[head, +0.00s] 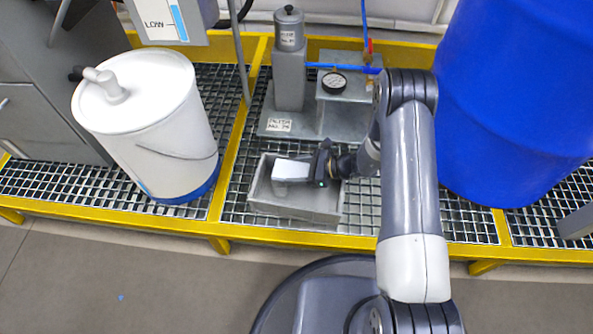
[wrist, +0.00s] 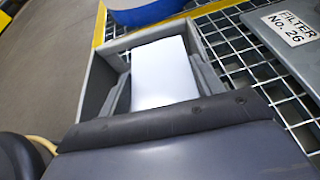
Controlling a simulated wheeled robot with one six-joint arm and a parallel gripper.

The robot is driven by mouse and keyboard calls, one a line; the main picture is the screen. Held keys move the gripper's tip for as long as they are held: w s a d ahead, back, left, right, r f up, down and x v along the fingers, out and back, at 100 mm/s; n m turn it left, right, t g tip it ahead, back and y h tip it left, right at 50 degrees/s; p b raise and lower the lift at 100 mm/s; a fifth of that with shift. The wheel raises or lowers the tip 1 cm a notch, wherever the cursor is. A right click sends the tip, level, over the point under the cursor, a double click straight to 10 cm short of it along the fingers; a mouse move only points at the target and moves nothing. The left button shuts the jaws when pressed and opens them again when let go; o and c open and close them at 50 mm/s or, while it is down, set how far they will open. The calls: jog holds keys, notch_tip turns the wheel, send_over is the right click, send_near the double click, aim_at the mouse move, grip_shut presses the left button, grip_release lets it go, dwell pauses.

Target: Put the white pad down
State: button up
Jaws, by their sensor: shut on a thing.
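The white pad (head: 291,169) is a flat white block. My gripper (head: 308,170) is shut on it and holds it at or over the grey open tray (head: 292,211) on the grating. In the wrist view the pad (wrist: 163,72) lies between the two fingers (wrist: 163,95), with the tray's wall (wrist: 97,90) around it. I cannot tell whether the pad touches the tray floor, as my gripper hides its lower part.
A grey metal stand (head: 345,108) with a gauge and a filter plate is behind the tray. A white drum (head: 150,125) stands at left and a blue drum (head: 515,100) at right. A yellow-edged rail (head: 330,240) runs along the front of the grating.

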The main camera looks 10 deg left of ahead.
jog(key=shift+f+b, duration=0.45)
jog(key=shift+b, duration=0.1)
jog(key=o, duration=0.8)
jog(key=shift+c, duration=0.2)
jog(key=shift+r, duration=0.1)
